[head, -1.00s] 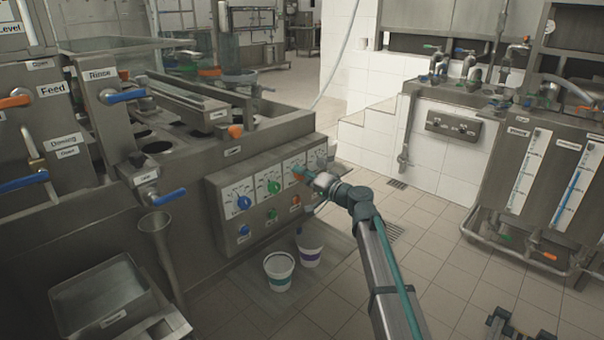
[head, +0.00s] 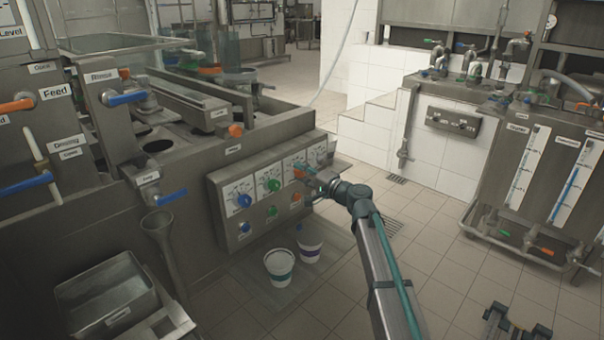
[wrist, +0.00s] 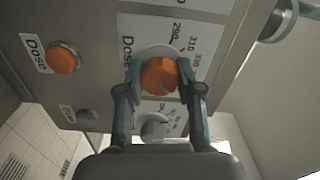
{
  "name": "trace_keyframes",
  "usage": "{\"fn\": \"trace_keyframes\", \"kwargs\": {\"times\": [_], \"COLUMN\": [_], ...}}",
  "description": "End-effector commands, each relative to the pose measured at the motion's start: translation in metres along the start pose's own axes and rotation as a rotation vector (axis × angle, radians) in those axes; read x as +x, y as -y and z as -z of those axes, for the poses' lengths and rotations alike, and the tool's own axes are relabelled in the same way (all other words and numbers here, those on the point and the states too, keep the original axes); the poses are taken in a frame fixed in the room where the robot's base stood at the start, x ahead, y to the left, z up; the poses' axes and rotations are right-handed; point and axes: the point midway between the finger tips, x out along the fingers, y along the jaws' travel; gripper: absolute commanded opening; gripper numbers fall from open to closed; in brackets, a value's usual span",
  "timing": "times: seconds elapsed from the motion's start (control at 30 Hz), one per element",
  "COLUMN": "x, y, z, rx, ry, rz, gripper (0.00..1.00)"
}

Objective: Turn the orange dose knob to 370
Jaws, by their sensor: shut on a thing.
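The orange dose knob (wrist: 160,77) sits on a white scale plate on the machine's control panel. Around it in the wrist view I read "Dose" and the marks 290, 310 and 330; no 370 mark is legible. My gripper (wrist: 161,72) is shut on the knob, one teal finger on each side. In the head view my gripper (head: 310,181) reaches the panel from the right and covers much of the knob (head: 299,171). The knob's pointer is hard to make out.
Blue (head: 244,200) and green (head: 272,185) knobs sit left on the same panel, a grey knob (wrist: 155,127) beyond. An orange button (wrist: 62,57) labelled "Dose" is close by. Two white cups (head: 279,267) stand on the floor below. Open tiled floor lies to the right.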

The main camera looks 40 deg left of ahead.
Motion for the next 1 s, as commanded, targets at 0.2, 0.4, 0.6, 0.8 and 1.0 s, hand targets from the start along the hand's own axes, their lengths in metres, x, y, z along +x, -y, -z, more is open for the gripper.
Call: {"fn": "trace_keyframes", "kwargs": {"times": [0.2,0.4,0.6,0.8,1.0], "x": [0.000,0.000,-0.003,-0.025,-0.064], "y": [0.000,0.000,0.000,0.000,0.000], "z": [0.000,0.000,0.000,-0.001,-0.002], "rx": [-0.001,-0.001,-0.001,-0.001,-0.001], "ry": [-0.001,0.000,-0.001,-0.001,-0.002], "rz": [0.000,0.000,0.000,0.000,0.000], "gripper": [0.56,0.61,0.61,0.61,0.61]}}
